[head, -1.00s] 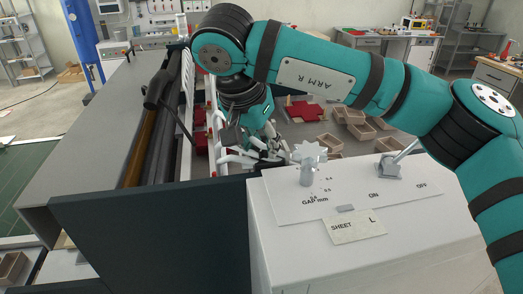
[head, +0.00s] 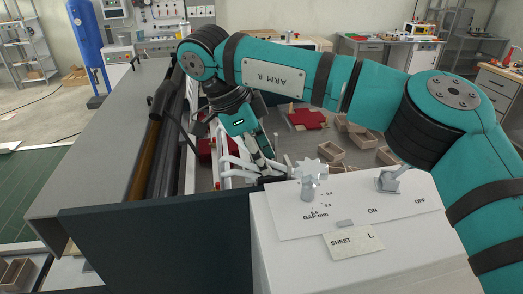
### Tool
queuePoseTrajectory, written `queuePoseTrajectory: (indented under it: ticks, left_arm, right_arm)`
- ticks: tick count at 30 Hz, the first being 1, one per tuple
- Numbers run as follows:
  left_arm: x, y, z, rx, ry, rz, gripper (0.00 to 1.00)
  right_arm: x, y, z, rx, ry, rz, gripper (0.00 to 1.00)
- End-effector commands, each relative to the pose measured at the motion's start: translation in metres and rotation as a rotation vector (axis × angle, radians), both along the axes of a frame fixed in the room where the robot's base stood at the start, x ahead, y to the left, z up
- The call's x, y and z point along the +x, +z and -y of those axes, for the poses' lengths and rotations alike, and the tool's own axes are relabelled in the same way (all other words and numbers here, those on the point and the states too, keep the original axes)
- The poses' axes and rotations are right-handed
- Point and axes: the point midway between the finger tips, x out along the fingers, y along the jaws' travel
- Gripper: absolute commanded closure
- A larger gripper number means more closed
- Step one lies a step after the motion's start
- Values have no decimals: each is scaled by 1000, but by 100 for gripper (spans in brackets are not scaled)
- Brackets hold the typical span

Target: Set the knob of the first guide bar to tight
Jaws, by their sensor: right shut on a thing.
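My right gripper (head: 264,168) reaches down into the machine, just behind the white control box. Its fingers are shut at the near end of the white guide bars (head: 232,172). The knob of the first guide bar is between the fingers as far as I can tell; they and the box edge hide it, so its setting cannot be read. My left gripper is not in view.
The white control box (head: 400,250) in front carries a star-shaped gap knob (head: 309,180) and an on/off lever (head: 390,180). A dark roller (head: 165,140) is at left.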

Motion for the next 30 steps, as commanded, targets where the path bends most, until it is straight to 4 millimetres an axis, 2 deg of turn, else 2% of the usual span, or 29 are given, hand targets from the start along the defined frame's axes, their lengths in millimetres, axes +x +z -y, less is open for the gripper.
queuePoseTrajectory:
  ticks: [10, 27, 28, 30]
  left_arm:
    - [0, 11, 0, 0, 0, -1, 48]
    - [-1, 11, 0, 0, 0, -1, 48]
    - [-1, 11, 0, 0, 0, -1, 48]
    - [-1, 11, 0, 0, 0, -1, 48]
  right_arm:
    - [1, 2, 0, 0, -146, 1, 100]
    - [2, 1, 0, 0, -174, 2, 100]
    - [2, 1, 0, 0, -173, 1, 66]
    - [2, 1, 0, 0, -173, 1, 61]
